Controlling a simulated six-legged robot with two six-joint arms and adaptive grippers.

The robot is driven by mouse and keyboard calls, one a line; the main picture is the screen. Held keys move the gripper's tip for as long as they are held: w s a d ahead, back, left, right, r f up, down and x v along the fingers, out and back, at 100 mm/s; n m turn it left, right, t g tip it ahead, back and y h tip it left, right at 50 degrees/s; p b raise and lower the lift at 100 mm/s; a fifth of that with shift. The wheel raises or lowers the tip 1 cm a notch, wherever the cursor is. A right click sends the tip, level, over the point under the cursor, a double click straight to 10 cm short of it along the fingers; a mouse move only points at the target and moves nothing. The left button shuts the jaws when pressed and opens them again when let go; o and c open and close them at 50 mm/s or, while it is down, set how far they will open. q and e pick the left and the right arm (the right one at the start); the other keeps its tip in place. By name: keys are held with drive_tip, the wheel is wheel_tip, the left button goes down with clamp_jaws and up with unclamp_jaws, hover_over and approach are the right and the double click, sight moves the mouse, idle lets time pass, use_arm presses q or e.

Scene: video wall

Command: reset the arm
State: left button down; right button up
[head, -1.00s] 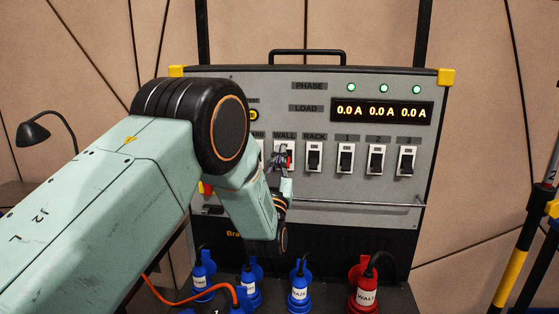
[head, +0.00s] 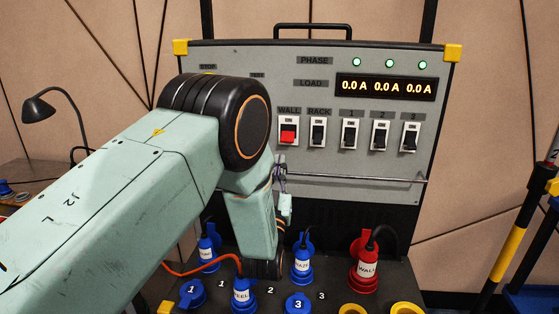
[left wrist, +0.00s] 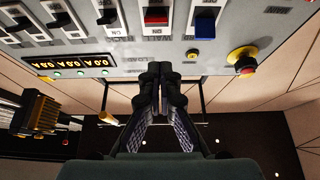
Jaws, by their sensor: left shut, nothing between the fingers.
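My left arm comes in from the left in the head view and hides the panel's left part. Its gripper (head: 281,172) is in front of the grey power panel (head: 265,62), below the WALL switch (head: 288,133). In the left wrist view the gripper (left wrist: 160,72) is shut and empty, its fingertips together. That view shows the panel (left wrist: 125,58) upside down, with the red WALL switch (left wrist: 156,16) and a blue switch (left wrist: 204,24) beyond the fingers. The WALL switch shows a red lower part. My right gripper is not in view.
A horizontal rail (head: 370,180) crosses the panel below the switches. A red plug (head: 364,265) and several blue plugs, one labelled STEEL (head: 243,294), stand below. A red stop button on a yellow base (left wrist: 243,62) juts out. A lamp (head: 38,110) stands at left.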

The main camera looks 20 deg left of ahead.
use_arm(q)
drive_tip(key=shift+w+d, duration=0.1)
drive_tip(key=shift+d, duration=0.05)
drive_tip(key=s+d+f+m+g+h, duration=0.15)
drive_tip(key=s+f+g, duration=0.35)
drive_tip(key=f, duration=0.7)
drive_tip(key=s+f+m+g+h, duration=0.1)
drive_tip(key=s+f+g+h, duration=0.35)
drive_tip(key=f, duration=0.75)
drive_tip(key=s+f+g, duration=0.3)
drive_tip(key=s+g, duration=0.1)
drive_tip(key=s, duration=0.8)
drive_tip(key=s+f+g, duration=0.4)
drive_tip(key=s+g, duration=0.1)
drive_tip(key=s, duration=0.7)
drive_tip(key=s+d+f+g, duration=0.1)
drive_tip(key=s+f+g, duration=0.3)
drive_tip(key=s, duration=0.8)
